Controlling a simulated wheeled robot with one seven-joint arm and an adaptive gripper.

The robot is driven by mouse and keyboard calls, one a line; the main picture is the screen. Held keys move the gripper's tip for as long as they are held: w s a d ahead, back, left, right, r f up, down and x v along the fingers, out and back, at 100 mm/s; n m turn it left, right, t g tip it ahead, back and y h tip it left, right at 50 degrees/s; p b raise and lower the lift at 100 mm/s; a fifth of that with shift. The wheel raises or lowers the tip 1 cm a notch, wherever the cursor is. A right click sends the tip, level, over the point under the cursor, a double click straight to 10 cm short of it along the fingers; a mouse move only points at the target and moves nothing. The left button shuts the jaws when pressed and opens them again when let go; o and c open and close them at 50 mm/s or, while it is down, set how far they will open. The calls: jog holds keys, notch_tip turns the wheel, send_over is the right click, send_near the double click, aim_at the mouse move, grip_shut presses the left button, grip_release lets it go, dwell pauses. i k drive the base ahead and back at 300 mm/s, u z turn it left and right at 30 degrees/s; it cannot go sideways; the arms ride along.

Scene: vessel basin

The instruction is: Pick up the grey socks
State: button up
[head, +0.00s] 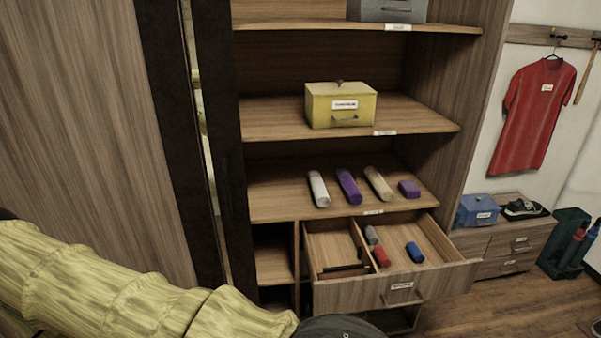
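A small grey roll (371,234), likely the grey socks, lies in the open drawer (396,291), in its right compartment near the divider. A red roll (381,257) lies just in front of it, very close or touching. A blue roll (415,252) lies apart to the right. My arm, in a yellow sleeve, enters from the lower left and ends in a dark round part at the bottom edge, in front of the drawer. My gripper's fingers are not in view.
On the shelf above the drawer lie a whitish roll (319,189), a purple roll (349,186), a beige roll (379,184) and a purple block (409,188). A yellow box (341,105) stands higher. A low cabinet (509,245) stands at right. Floor is free at lower right.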

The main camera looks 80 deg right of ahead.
aim_at(371, 235)
jog(key=u, duration=0.5)
jog(key=i, duration=3.2)
jog(key=z, duration=4.65)
jog(key=i, duration=1.65)
